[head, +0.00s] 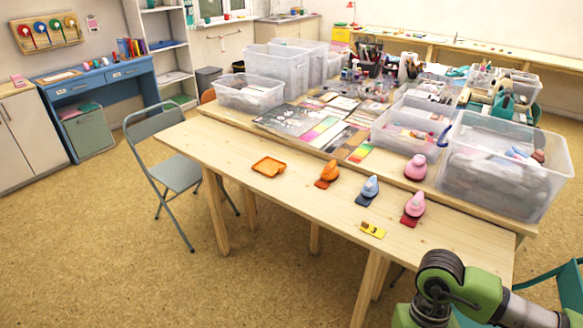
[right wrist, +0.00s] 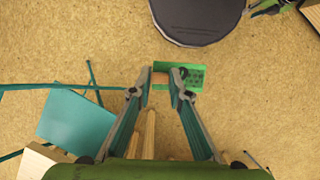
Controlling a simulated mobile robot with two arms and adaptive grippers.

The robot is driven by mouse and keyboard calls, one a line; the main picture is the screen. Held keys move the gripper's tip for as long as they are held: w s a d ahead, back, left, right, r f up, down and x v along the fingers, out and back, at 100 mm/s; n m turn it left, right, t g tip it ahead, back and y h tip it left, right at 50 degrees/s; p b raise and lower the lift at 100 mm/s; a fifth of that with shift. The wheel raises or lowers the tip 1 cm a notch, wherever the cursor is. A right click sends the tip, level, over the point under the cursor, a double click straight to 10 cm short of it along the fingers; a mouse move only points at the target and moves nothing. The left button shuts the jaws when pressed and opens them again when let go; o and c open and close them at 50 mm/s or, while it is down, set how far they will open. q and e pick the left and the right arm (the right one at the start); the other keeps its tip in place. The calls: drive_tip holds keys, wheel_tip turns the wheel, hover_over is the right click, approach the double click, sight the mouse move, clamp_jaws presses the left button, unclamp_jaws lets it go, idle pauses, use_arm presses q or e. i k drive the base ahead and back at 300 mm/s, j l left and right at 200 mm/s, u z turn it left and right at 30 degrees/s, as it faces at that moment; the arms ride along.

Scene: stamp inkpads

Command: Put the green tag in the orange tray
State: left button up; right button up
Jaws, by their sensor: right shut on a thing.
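The green tag (right wrist: 196,77) shows in the right wrist view, with a brown knob (right wrist: 160,77) on it. My right gripper (right wrist: 160,88) is shut on the green tag at this knob, the fingers on either side of it, above the cork-coloured floor. The orange tray (head: 269,167) lies on the wooden table in the head view, left of the stamps; I see no tag in it. My right arm shows at the head view's bottom right, but its fingers do not. My left gripper is in neither view.
On the table (head: 222,147) stand an orange stamp (head: 328,173), a blue stamp (head: 370,188), pink stamps (head: 413,207) and a yellow tag (head: 377,231). Clear bins (head: 500,165) crowd the back. A grey chair (head: 175,170) stands left. The table's left end is clear.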

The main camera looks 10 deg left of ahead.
sight(273, 165)
drive_tip(key=i+j+z, duration=0.4)
drive_tip(key=j, duration=0.2)
drive_tip(key=j+z, duration=0.25)
drive_tip(key=i+j+z, duration=0.2)
drive_tip(key=j, duration=0.25)
drive_tip(key=i+j, duration=0.15)
drive_tip(key=j, duration=0.4)
drive_tip(key=i+j, duration=0.1)
drive_tip(key=j, duration=0.45)
drive_tip(key=i+j+z, duration=0.1)
drive_tip(key=j, duration=0.45)
drive_tip(key=i+j, duration=0.15)
drive_tip(key=j, duration=0.45)
drive_tip(key=i+j, duration=0.15)
drive_tip(key=j, duration=0.4)
drive_tip(key=i+j+z, duration=0.1)
drive_tip(key=j, duration=0.45)
